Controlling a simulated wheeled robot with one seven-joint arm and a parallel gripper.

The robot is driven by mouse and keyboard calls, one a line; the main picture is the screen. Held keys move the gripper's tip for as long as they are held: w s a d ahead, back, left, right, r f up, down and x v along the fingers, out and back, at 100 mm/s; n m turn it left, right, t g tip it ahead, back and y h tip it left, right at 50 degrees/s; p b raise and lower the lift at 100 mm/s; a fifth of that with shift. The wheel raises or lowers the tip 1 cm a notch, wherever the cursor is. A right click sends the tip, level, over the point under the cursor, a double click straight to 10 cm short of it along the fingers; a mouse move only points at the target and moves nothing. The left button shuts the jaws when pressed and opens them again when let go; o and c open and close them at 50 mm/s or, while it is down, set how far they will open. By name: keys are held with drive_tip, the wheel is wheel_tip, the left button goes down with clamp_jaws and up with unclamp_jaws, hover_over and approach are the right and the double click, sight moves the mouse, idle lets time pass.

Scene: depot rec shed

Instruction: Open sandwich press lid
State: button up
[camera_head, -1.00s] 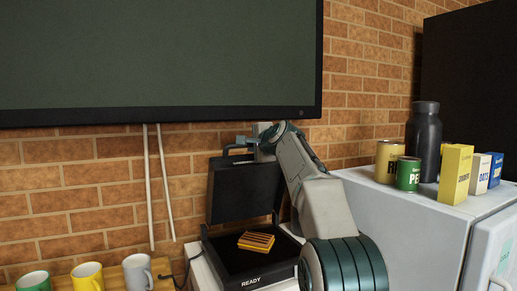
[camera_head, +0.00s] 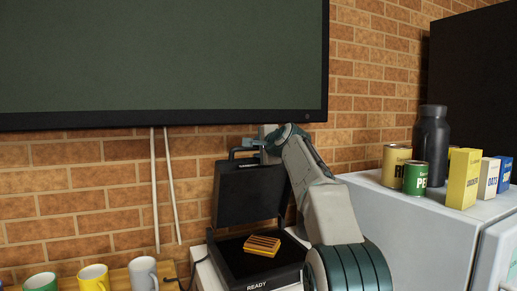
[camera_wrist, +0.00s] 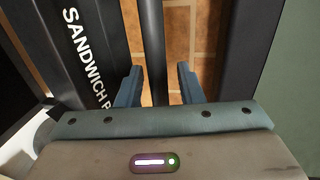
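The black sandwich press (camera_head: 232,268) stands with its lid (camera_head: 250,193) raised, close to upright. A grilled sandwich (camera_head: 262,246) lies on its lower plate, and "READY" shows on the front. My gripper (camera_head: 258,145) is at the lid's top edge, by the lid handle (camera_head: 236,152). In the wrist view, a dark bar that looks like the handle (camera_wrist: 151,45) runs between my two blue fingers (camera_wrist: 160,84). A gap shows on the right side of the bar, so the fingers are apart and not clamped. The lid with "SANDWICH" lettering (camera_wrist: 82,50) is on the left.
A fridge (camera_head: 420,225) with cans, a dark bottle (camera_head: 432,140) and boxes on top stands close on the right. Several mugs (camera_head: 93,278) stand on the left. A large screen (camera_head: 160,60) hangs on the brick wall above, near my gripper.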

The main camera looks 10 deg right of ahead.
drive_tip(key=b+v, duration=0.6)
drive_tip(key=v, duration=0.7)
drive_tip(key=shift+s, duration=0.35)
drive_tip(key=shift+d, duration=0.1)
